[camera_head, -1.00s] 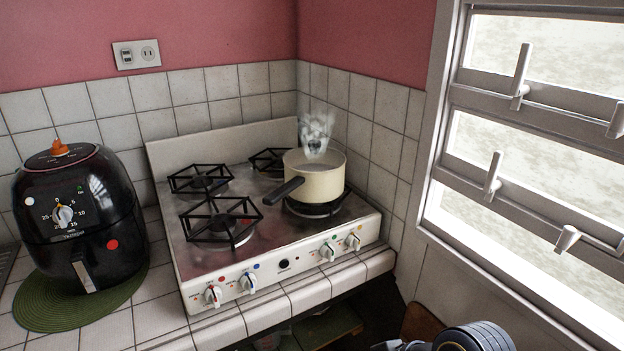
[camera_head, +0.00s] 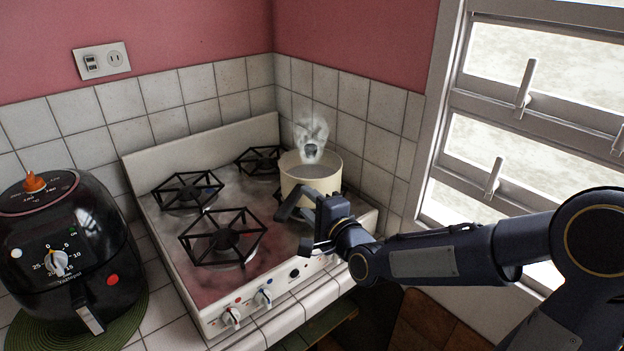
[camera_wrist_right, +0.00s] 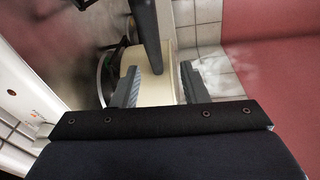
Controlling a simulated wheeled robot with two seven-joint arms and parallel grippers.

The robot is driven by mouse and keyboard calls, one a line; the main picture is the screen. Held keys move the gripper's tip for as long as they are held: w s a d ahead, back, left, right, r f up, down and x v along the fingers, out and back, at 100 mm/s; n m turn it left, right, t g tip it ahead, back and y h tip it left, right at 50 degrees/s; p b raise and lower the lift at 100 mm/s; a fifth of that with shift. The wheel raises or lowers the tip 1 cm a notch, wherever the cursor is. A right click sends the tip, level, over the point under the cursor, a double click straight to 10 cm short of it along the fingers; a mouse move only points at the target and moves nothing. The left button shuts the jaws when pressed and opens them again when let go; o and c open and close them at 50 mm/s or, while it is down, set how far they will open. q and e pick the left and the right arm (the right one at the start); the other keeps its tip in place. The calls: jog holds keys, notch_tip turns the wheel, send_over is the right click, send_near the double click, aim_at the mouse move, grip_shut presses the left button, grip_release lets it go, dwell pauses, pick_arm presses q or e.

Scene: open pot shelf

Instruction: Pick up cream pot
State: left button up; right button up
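The cream pot (camera_head: 322,172) sits on the front right burner of the stove, with steam rising from it. In the right wrist view its cream side (camera_wrist_right: 158,88) and dark handle (camera_wrist_right: 146,35) show. My right gripper (camera_head: 292,222) is at the pot's front, by the handle. In the right wrist view its two fingers (camera_wrist_right: 160,88) stand apart, with the handle's line running between them. I cannot tell whether either finger touches the handle. My left gripper is not in view.
The white stove (camera_head: 190,262) has several black burner grates, with the front left grate (camera_head: 222,236) empty. A black air fryer (camera_head: 65,255) stands on a green mat (camera_head: 135,318) at the left. Tiled walls rise close behind the pot, and a window (camera_head: 490,140) is at the right.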

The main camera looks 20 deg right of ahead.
aim_at(299, 197)
jog(key=p+x, duration=0.2)
jog(key=x, duration=0.4)
jog(key=shift+a+f, duration=0.1)
jog(key=shift+f, duration=0.1)
jog(key=shift+w+f, duration=0.1)
jog(key=shift+w, duration=0.15)
jog(key=shift+c, duration=0.4)
grip_shut()
dwell(0.5)
jog(key=shift+r, duration=0.2)
